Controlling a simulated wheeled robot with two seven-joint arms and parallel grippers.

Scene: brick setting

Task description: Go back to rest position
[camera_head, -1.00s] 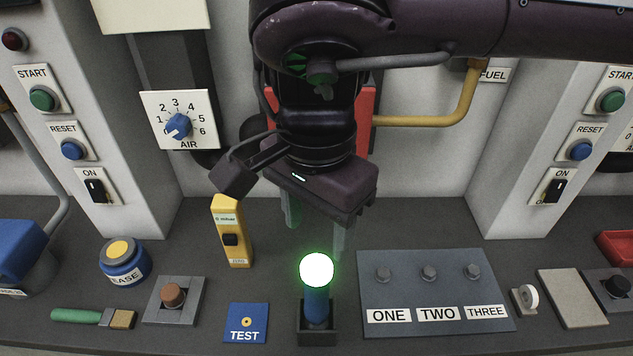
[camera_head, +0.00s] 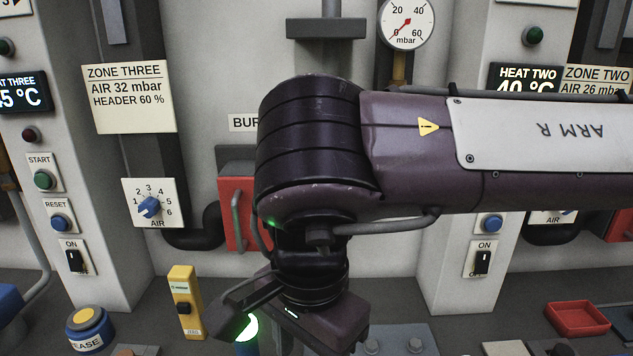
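My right arm, marked ARM R, comes in from the right and bends down at the centre of the head view. My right gripper (camera_head: 318,322) hangs over the bench near the bottom edge. Its fingers are hidden or out of frame, so I cannot see whether they are apart. No held object shows. My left gripper is not in view.
A lit green-white lamp (camera_head: 246,329) shows partly behind my gripper. A yellow tester (camera_head: 185,300) stands to its left, and a blue grease tin (camera_head: 90,328) further left. A red tray (camera_head: 577,319) lies at right. Behind the arm are a red burner box (camera_head: 236,190) and wall panels.

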